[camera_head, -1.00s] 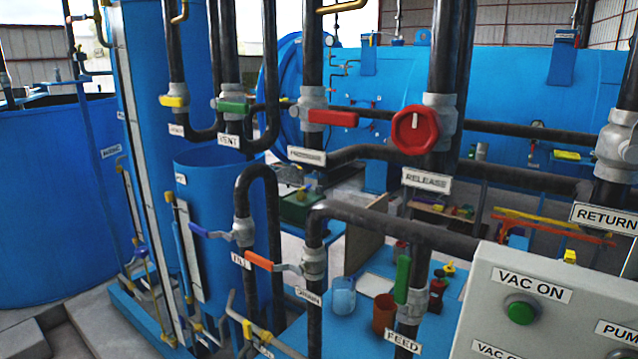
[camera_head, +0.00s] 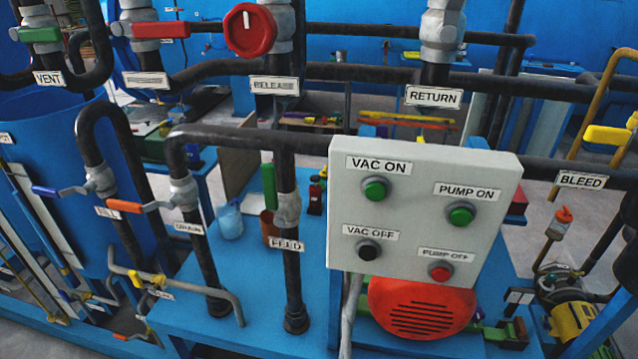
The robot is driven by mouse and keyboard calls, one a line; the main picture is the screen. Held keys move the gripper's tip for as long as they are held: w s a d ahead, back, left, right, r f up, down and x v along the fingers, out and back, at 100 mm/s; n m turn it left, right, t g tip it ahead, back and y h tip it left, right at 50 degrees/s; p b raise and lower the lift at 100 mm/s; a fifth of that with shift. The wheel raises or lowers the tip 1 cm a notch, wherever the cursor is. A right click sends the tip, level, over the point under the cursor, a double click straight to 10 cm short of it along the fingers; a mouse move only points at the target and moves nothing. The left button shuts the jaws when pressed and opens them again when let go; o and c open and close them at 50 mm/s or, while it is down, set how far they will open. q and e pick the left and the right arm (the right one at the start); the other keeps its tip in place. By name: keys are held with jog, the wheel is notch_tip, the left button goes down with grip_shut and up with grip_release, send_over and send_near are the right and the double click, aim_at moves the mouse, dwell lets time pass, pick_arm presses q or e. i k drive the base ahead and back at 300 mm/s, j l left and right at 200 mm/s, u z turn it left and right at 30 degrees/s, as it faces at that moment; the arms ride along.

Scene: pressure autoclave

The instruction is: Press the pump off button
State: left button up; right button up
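The red pump off button (camera_head: 440,272) is at the lower right of a light grey control box (camera_head: 405,222), under a label reading PUMP OFF. The green pump on button (camera_head: 461,215) is above it. The green vac on button (camera_head: 375,188) is at the upper left of the box, and the black vac off button (camera_head: 368,250) is at the lower left. All four faces are unobstructed. Neither of my grippers is in view.
Black pipes with valves surround the box. A red RELEASE knob (camera_head: 250,30) is at upper left, and a yellow BLEED handle (camera_head: 607,135) at right. An orange-red motor cover (camera_head: 422,308) sits below the box. The space in front of the box looks clear.

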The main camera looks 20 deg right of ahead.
aim_at(441, 274)
jog(key=l+z, duration=0.15)
jog(key=z, duration=0.25)
jog(key=l+z, duration=0.2)
jog(key=z, duration=0.2)
jog(key=l+z, duration=0.15)
jog(key=z, duration=0.25)
